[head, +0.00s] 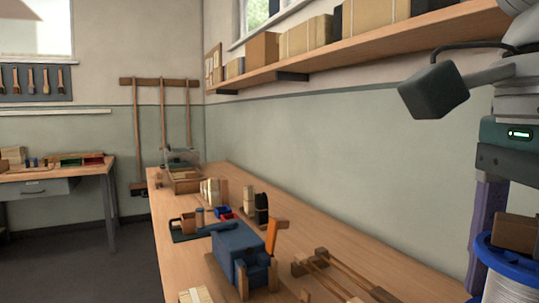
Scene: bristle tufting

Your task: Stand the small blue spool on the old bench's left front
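I cannot pick out the small blue spool for certain. Small upright blue items (31,162) stand on the bench at the left (60,175), too small to identify. A large spool with a blue flange (512,266) and pale wire (508,291) is cut off at the lower right edge. No label shows which bench is the old one. Neither of my grippers is in view.
A long wooden workbench (345,252) runs along the right wall. It bears a blue machine (238,243), a small blue tray (222,211) and wooden jigs (325,260). A shelf with boxes (263,49) hangs above. Dark floor (90,270) lies open between the benches.

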